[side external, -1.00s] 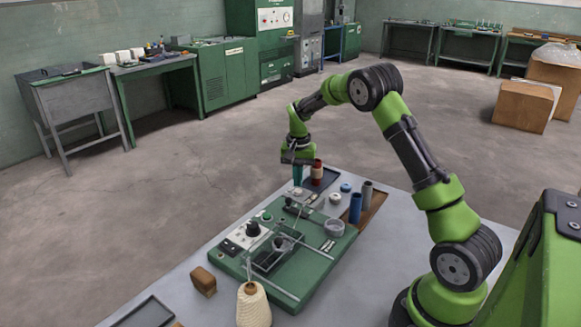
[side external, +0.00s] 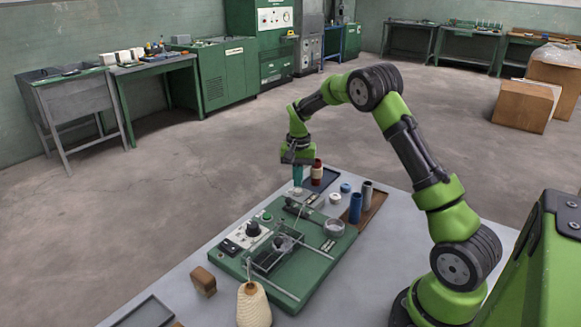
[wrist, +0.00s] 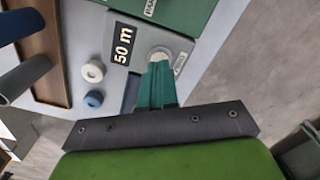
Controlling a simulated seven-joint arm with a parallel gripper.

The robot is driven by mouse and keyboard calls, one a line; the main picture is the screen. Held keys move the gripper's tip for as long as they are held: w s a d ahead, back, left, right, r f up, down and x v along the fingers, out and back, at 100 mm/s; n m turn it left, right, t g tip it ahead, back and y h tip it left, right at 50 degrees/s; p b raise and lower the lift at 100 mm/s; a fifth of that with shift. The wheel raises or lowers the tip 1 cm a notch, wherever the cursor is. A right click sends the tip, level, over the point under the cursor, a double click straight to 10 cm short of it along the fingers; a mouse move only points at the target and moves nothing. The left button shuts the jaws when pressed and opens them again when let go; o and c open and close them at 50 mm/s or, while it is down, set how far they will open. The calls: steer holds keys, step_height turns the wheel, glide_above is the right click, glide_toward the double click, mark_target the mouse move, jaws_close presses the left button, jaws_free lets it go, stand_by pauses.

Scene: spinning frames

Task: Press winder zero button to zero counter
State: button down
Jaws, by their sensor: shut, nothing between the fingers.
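The green winder (side external: 322,243) lies on the grey table, with a white control panel, black knob and green button on its left side. In the wrist view, a pale round button (wrist: 160,53) sits on a grey plate beside a black display (wrist: 122,45) reading "50 m". A small label (wrist: 180,63) beside the button is too blurred to read. My gripper (side external: 297,186) is shut and empty, its teal fingers pointing down at the winder's far end. In the wrist view the fingertips (wrist: 158,64) overlap the button's near edge; I cannot tell whether they touch it.
Reddish-brown (side external: 317,172) and blue (side external: 355,207) spools stand close to my gripper, with a white ring (side external: 335,198) and blue ring (side external: 346,187) between. A cream thread cone (side external: 253,304) and brown block (side external: 203,281) stand at the near end.

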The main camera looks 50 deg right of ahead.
mark_target(298, 190)
steer(key=shift+f, duration=0.95)
stand_by(0.6)
steer(key=shift+r, duration=3.55)
steer(key=s+a+r+n+t, duration=0.2)
steer(key=s+a+r, duration=0.2)
steer(key=s+a, duration=0.3)
steer(key=s+a+r+n+t+y, duration=0.1)
steer(key=s+a+r+n+t, duration=0.1)
steer(key=s+a+r, duration=0.3)
steer(key=s+a+r+n+t+y, duration=0.1)
steer(key=s+a+r+n+t, duration=0.2)
steer(key=s+a, duration=0.7)
steer(key=shift+s+a+r+n, duration=0.35)
steer(key=shift+a+r+n, duration=0.15)
steer(key=shift+a+r, duration=0.25)
